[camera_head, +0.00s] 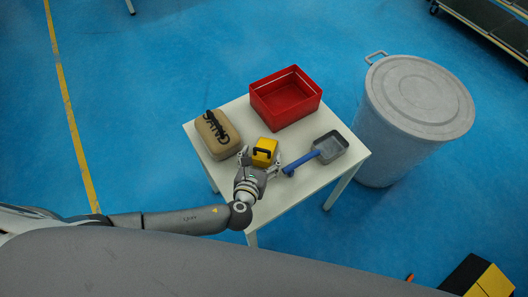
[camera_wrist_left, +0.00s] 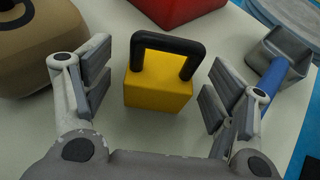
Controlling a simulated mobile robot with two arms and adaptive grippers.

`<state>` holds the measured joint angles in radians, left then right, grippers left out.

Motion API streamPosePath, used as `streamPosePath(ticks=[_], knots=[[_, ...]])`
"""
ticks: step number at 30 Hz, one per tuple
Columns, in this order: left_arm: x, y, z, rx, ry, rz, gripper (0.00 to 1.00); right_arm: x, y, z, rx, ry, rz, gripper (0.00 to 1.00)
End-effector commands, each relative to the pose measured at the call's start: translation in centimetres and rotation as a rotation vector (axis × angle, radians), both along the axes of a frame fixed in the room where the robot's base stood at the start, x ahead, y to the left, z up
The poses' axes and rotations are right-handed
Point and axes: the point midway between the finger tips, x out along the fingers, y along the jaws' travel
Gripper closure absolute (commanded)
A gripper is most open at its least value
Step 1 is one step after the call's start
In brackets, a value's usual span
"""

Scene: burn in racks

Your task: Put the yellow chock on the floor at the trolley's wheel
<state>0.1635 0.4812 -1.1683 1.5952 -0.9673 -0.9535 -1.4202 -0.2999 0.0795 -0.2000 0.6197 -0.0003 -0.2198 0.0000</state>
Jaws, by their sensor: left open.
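The yellow chock (camera_head: 264,149) with a black handle stands on the white table (camera_head: 303,179). In the left wrist view the chock (camera_wrist_left: 158,91) sits between the two open fingers, with a gap on each side. My left gripper (camera_head: 260,163) is open around the chock and not closed on it. In the left wrist view my left gripper (camera_wrist_left: 157,100) shows both fingers clearly. My right gripper is out of view.
On the table are a tan case (camera_head: 216,134) with a black handle, a red bin (camera_head: 286,97) and a grey scoop (camera_head: 331,147) with a blue handle. A large grey lidded barrel (camera_head: 412,110) stands right of the table. Blue floor lies open to the left.

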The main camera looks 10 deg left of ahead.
Motion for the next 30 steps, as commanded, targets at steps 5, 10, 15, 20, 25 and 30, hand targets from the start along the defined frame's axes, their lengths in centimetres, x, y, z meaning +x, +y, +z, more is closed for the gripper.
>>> streamPosePath(ticks=[5, 10, 15, 20, 25, 30], knots=[[2.1, -0.2, -0.9, -0.001, 0.001, 0.000, 0.21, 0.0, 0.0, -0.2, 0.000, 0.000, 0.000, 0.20], [2.7, -0.2, -1.1, 0.000, 0.001, 0.000, 0.21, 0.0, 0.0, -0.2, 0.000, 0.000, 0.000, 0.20], [2.6, -0.1, -1.1, -0.001, 0.002, 0.000, 0.21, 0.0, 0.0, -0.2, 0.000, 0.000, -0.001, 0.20], [2.6, -0.1, -1.1, -0.001, 0.002, 0.000, 0.42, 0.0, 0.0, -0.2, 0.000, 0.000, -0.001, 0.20], [2.6, -0.1, -1.1, -0.001, 0.002, 0.000, 0.64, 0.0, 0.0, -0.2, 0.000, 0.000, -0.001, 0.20], [2.7, -0.2, -1.0, -0.001, 0.000, 0.000, 0.79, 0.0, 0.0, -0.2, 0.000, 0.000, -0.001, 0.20]])
